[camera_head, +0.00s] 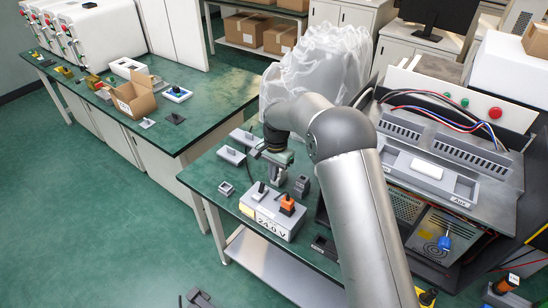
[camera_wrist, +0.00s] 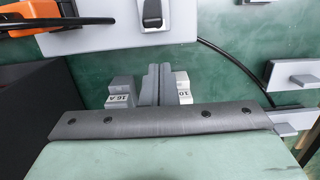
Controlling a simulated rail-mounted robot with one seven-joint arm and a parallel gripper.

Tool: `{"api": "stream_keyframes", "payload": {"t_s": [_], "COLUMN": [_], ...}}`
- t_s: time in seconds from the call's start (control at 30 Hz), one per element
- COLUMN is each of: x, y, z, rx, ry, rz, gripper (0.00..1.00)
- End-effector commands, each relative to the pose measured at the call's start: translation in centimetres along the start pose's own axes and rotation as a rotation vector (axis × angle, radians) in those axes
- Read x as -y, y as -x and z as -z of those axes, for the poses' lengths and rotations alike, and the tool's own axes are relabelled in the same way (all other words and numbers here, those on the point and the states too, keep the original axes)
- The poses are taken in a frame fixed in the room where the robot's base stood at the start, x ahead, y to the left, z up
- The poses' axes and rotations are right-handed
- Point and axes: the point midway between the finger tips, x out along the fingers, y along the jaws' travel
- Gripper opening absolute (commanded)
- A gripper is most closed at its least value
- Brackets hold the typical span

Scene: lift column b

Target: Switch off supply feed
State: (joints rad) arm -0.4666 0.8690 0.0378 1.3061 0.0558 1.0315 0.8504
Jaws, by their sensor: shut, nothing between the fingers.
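The supply unit (camera_head: 270,222) is a light grey box marked 24.0 V on the green bench. Its top carries a dark switch lever (camera_head: 262,188) and an orange plug (camera_head: 287,206). In the wrist view, the supply's top (camera_wrist: 205,22) shows at the upper edge, with the switch (camera_wrist: 152,14) and the orange plug (camera_wrist: 45,16). My gripper (camera_head: 276,177) is beside the supply's far side, apart from the switch. In the wrist view my gripper's fingers (camera_wrist: 157,85) are together, with nothing seen between them. The switch's exact position is hard to tell.
Blocks marked 16 A (camera_wrist: 122,95) and 10 A (camera_wrist: 183,88) flank the fingers in the wrist view. A black cable (camera_wrist: 235,65) curves past. Grey handled pieces (camera_head: 232,155) lie farther back. A machine with a vented panel (camera_head: 430,150) stands to the right.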

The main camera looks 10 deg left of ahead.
Motion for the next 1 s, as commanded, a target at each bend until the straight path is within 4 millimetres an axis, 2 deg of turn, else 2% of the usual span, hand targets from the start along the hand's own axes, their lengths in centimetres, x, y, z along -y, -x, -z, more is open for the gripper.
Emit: {"api": "stream_keyframes", "payload": {"t_s": [0.13,0.33,0.77,1.0], "x": [0.1,0.0,0.0,-0.7], "y": [0.8,1.1,1.1,1.1], "z": [-2.2,-3.6,-3.8,-3.1], "rx": [-0.001,-0.001,-0.003,-0.047], "ry": [0.004,0.001,0.000,-0.017], "rz": [0.001,0.000,0.001,0.002], "gripper": [0.00,0.00,0.00,0.00]}}
